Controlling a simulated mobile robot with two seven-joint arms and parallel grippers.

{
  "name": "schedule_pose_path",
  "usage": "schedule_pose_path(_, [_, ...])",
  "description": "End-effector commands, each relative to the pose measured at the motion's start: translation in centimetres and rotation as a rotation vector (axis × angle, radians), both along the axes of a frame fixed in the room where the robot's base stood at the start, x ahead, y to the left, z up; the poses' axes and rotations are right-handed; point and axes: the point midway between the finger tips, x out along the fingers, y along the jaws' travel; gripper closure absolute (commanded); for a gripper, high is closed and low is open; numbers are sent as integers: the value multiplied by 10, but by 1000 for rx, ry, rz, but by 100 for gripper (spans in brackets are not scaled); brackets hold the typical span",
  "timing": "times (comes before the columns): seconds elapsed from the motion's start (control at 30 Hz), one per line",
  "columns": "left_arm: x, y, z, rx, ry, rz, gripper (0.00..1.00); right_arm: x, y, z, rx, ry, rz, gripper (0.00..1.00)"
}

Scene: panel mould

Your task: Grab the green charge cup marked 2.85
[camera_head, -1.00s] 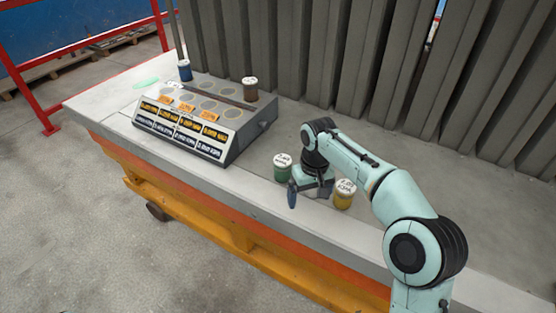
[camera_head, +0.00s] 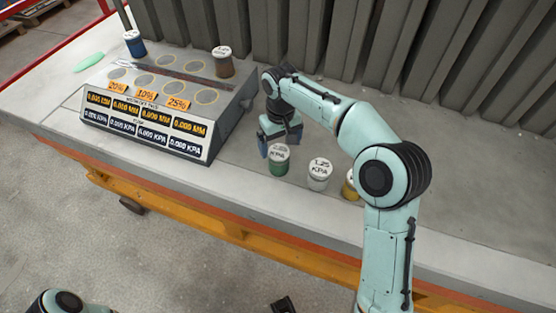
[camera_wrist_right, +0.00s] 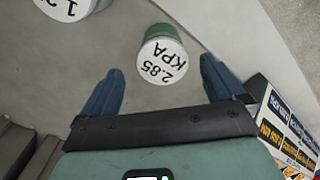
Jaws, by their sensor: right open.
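My right gripper (camera_head: 280,143) is open and empty, just behind and beside the cup in the head view. In the right wrist view its two blue fingers (camera_wrist_right: 163,85) are apart, with the cup's lid just beyond the tips and roughly between them.
A white cup marked 1.25 (camera_head: 319,176) and a yellow cup (camera_head: 350,188) stand right of the green one. The sloped box (camera_head: 225,125) bears a blue cup (camera_head: 134,44) and a brown cup (camera_head: 222,64). Grey panels (camera_head: 350,40) stand behind.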

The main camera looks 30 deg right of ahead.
Motion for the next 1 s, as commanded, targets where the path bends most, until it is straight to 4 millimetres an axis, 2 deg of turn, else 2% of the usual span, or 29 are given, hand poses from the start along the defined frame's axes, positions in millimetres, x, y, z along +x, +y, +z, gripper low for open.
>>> schedule_pose_path(0.03, [-1,0,-3,0,1,0,57,0,0,-10,0,3,0,4])
schedule_pose_path(0.3, [-1,0,-6,0,1,0,57,-1,0,-31,-1,1,1,4])
schedule_pose_path(0.6, [-3,0,-12,0,3,0,57,-3,3,-72,0,2,1,4])
schedule_pose_path(0.9, [-3,0,-12,0,3,0,57,-2,3,-76,0,-1,1,4])
schedule_pose_path(0.97, [-3,0,-12,0,3,0,57,-2,3,-76,0,-1,1,24])
schedule_pose_path(1.0, [-3,0,-12,0,3,0,57,-2,3,-76,0,-1,1,37])
